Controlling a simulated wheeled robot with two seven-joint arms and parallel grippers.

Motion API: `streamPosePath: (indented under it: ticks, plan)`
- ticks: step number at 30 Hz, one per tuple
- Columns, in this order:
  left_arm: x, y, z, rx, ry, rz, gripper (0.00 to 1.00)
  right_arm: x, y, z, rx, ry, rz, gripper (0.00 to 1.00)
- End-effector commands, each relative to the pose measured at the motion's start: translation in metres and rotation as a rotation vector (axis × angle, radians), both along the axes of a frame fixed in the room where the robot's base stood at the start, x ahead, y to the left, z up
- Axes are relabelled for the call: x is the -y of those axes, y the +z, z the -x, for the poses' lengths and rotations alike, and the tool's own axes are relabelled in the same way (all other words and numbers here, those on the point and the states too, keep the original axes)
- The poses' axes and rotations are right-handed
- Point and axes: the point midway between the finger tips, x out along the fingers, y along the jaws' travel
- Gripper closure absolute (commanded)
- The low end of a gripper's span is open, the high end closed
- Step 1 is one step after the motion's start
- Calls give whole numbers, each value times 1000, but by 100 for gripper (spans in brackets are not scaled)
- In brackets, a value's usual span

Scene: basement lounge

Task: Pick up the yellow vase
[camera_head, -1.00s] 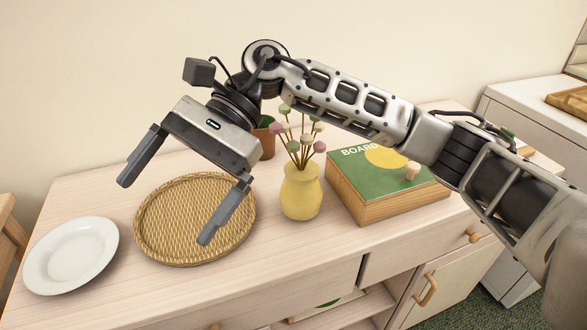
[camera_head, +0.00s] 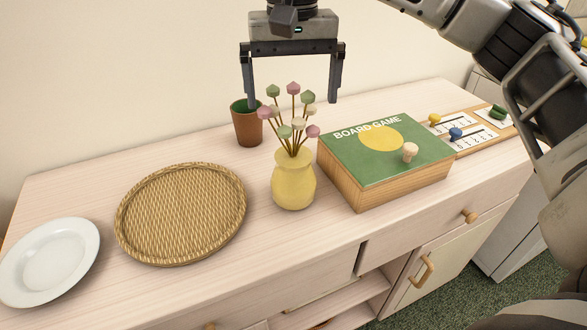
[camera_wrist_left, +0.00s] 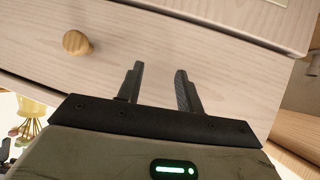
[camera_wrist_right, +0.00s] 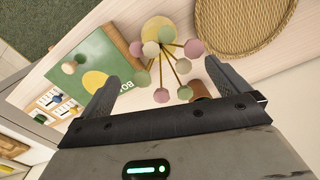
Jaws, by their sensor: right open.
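The yellow vase (camera_head: 294,182) stands upright on the sideboard, with several pink, green and cream flowers (camera_head: 292,112) on thin stems. My right gripper (camera_head: 292,101) is open and empty, fingers pointing down, with its fingertips at the height of the flower heads in the head view. In the right wrist view the vase (camera_wrist_right: 157,28) and its flowers show between the open fingers. My left gripper (camera_wrist_left: 160,80) is outside the head view. In the left wrist view it is open and empty, its fingers toward a pale drawer front, with the vase (camera_wrist_left: 33,106) at the left edge.
A green board game box (camera_head: 385,150) stands close right of the vase. A terracotta pot (camera_head: 247,128) is behind it to the left. A woven tray (camera_head: 180,212) and a white plate (camera_head: 50,260) lie left. A wooden board with coloured pegs (camera_head: 470,130) lies at the right.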

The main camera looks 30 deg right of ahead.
Motion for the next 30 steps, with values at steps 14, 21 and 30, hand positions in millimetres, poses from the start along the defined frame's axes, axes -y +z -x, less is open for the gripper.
streamPosePath:
  ticks: [14,21,30]
  plan:
    - [-1,3,1,-3,2,-5,64,2,-52,3,-4,-1,1,0]
    - [-1,-3,3,-14,2,-10,64,1,-70,2,0,-1,-1,0]
    - [-1,-2,3,-12,2,-9,64,1,-69,2,0,-1,-1,39]
